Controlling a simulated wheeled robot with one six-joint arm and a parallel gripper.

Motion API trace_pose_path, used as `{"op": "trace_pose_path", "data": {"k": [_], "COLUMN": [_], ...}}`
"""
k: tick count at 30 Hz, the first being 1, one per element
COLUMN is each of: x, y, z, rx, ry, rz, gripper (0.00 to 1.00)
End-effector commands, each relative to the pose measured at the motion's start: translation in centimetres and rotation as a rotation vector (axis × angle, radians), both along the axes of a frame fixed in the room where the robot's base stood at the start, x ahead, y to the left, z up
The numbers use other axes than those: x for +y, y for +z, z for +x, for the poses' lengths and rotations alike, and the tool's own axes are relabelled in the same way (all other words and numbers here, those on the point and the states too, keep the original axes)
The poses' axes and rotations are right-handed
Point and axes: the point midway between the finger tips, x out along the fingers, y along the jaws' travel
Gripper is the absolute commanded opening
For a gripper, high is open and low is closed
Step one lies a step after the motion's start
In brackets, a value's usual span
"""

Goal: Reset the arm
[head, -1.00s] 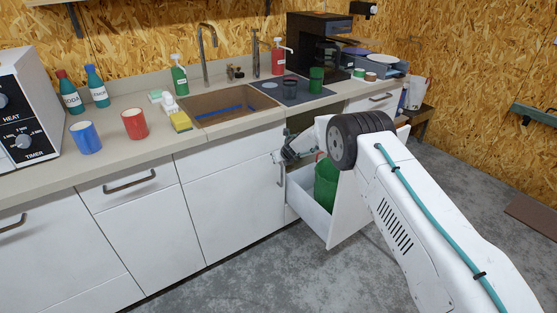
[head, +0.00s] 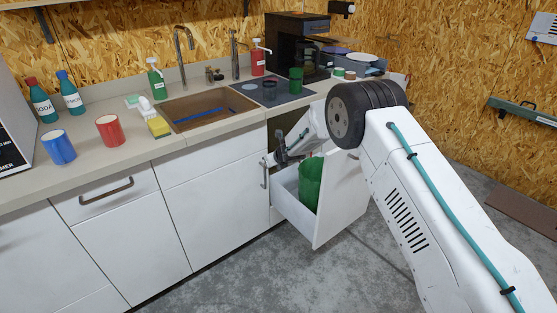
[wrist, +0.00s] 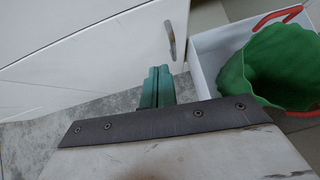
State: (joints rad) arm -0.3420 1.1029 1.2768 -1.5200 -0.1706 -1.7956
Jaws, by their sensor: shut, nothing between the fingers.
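My gripper (head: 270,160) is shut and empty, beside the pulled-out white drawer (head: 290,215) under the counter. In the wrist view the green fingers of my gripper (wrist: 157,76) lie together, pointing toward a white cabinet front and its handle (wrist: 169,40). A green bin (head: 311,184) stands in the open drawer, to the right of my gripper. The bin also shows in the wrist view (wrist: 262,62), with red handles, right of the fingers. My wrist partly overlaps the drawer's back area in the head view, so some of it is hidden.
The counter (head: 88,167) holds a blue mug (head: 59,148), a red mug (head: 110,131), a yellow sponge (head: 159,127), several bottles and a black coffee machine (head: 296,45). A sink (head: 195,107) is set into it. Grey floor (head: 270,280) is open in front.

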Motion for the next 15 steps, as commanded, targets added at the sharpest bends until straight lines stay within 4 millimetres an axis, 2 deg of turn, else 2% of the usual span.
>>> {"op": "trace_pose_path", "data": {"k": [3, 11, 13, 15], "x": [-1.0, -2.3, -2.9, -4.2], "y": [1.7, 3.7, 4.7, 6.9], "z": [-1.2, -2.7, -2.6, -2.5], "rx": [0.000, 0.000, 0.003, 0.009], "ry": [-0.002, -0.005, -0.037, -0.114], "rz": [0.001, 0.002, 0.011, 0.037], "gripper": [0.00, 0.00, 0.00, 0.00]}}
